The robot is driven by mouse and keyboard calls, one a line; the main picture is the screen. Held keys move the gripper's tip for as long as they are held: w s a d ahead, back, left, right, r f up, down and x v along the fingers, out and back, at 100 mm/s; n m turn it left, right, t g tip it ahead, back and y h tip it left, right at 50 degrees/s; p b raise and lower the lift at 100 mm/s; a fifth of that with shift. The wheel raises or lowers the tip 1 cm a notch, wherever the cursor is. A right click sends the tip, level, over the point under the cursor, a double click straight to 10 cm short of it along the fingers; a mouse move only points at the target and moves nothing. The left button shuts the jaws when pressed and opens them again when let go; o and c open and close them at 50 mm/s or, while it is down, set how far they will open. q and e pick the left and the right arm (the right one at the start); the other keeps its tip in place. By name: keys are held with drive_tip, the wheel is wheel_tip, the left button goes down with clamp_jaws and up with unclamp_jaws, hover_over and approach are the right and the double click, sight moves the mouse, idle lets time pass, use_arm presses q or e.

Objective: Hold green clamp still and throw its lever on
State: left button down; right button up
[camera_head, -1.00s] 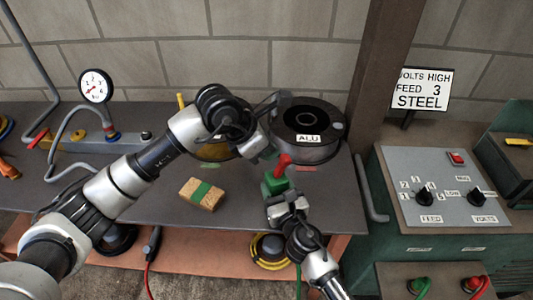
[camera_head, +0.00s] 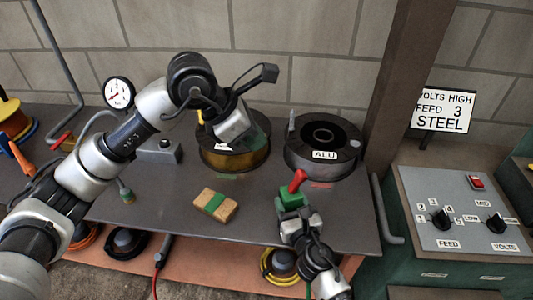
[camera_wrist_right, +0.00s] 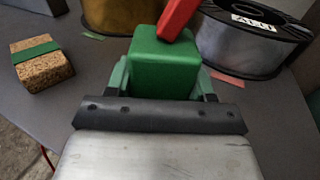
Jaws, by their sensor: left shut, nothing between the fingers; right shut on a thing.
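The green clamp (camera_head: 291,199) is a green block with a red lever (camera_head: 298,181) on top, tilted up and to the right. My right gripper (camera_head: 292,209) is shut on the clamp and holds it near the front of the bench. In the right wrist view the clamp (camera_wrist_right: 165,68) sits between the fingers, and its red lever (camera_wrist_right: 177,18) leans up to the right, its top cut off. My left gripper (camera_head: 253,136) is shut and empty, above and left of the clamp, apart from the lever, in front of the brass-coloured spool. Its fingertips are hard to make out.
The ALU spool (camera_head: 323,147) stands behind the clamp, the brass-coloured spool (camera_head: 235,160) left of it. A cork-like block with a green band (camera_head: 213,205) lies on the bench (camera_head: 165,200). A control panel (camera_head: 455,205) and a post (camera_head: 400,100) stand to the right.

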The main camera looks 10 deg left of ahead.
use_arm(q)
drive_tip(key=shift+v, duration=1.1)
drive_tip(key=shift+w+d+r, duration=0.1)
drive_tip(key=shift+d+r, duration=0.05)
drive_tip(key=shift+d, duration=0.05)
use_arm(e)
drive_tip(key=o, duration=1.3)
